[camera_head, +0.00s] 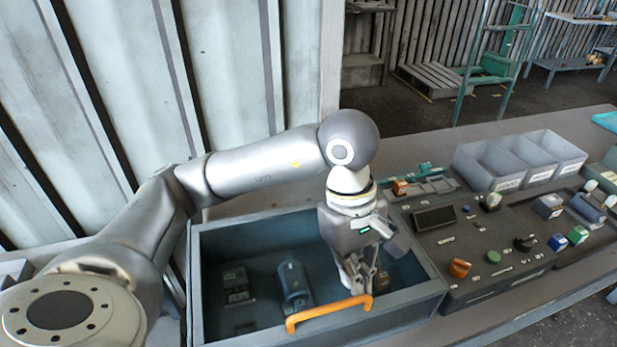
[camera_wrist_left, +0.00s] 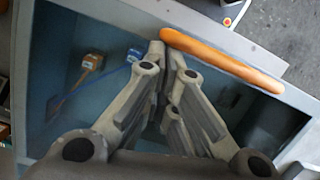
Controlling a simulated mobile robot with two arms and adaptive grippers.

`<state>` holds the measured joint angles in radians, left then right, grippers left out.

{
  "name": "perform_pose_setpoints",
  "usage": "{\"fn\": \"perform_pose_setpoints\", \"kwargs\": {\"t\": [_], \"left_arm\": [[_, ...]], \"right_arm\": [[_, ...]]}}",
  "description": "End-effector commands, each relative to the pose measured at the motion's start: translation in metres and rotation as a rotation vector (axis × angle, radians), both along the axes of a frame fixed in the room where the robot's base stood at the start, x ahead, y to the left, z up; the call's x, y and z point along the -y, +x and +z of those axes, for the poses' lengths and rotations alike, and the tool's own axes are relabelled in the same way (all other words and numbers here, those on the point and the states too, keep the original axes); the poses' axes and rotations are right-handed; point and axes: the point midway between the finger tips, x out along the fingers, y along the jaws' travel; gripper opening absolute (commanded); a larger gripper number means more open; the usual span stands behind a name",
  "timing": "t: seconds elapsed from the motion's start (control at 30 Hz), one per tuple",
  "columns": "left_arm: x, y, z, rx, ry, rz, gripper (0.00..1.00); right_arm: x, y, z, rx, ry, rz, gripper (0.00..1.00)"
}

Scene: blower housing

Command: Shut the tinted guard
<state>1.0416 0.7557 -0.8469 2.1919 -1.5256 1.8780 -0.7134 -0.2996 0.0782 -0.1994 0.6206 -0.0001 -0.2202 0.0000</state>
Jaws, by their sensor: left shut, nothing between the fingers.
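The blower housing (camera_head: 213,338) is a grey box with a blue-tinted inside. An orange bar handle (camera_head: 330,312) runs along its near side; it also shows in the left wrist view (camera_wrist_left: 222,60). The tinted guard's own pane is hard to make out; I cannot tell its angle from the blue tint alone. My left gripper (camera_head: 360,287) points down over the right part of the housing, just behind the handle. Its fingers are together and empty, with the tips close to the handle in the left wrist view (camera_wrist_left: 165,48); contact is unclear. My right gripper is out of view.
Dark parts (camera_head: 293,285) show inside the housing. A control panel (camera_head: 475,245) with knobs and buttons stands right beside it. Grey bins (camera_head: 518,160) stand behind on the bench. A corrugated wall (camera_head: 225,75) rises at the left.

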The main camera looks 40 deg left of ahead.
Motion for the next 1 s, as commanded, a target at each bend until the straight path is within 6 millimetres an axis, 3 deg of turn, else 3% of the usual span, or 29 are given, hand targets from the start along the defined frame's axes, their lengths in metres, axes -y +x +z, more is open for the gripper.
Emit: {"fn": "perform_pose_setpoints", "kwargs": {"t": [0.37, 0.8, 1.0], "left_arm": [[0.000, 0.000, 0.006, -0.003, -0.004, -0.006, 0.00], [-0.021, 0.012, 0.091, 0.003, -0.001, 0.000, 0.00], [-0.027, 0.014, 0.109, 0.002, -0.001, 0.001, 0.00]], "right_arm": [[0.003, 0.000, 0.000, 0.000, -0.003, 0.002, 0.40], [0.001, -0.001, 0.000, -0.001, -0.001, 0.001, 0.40], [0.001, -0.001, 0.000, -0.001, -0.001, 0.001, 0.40]]}}
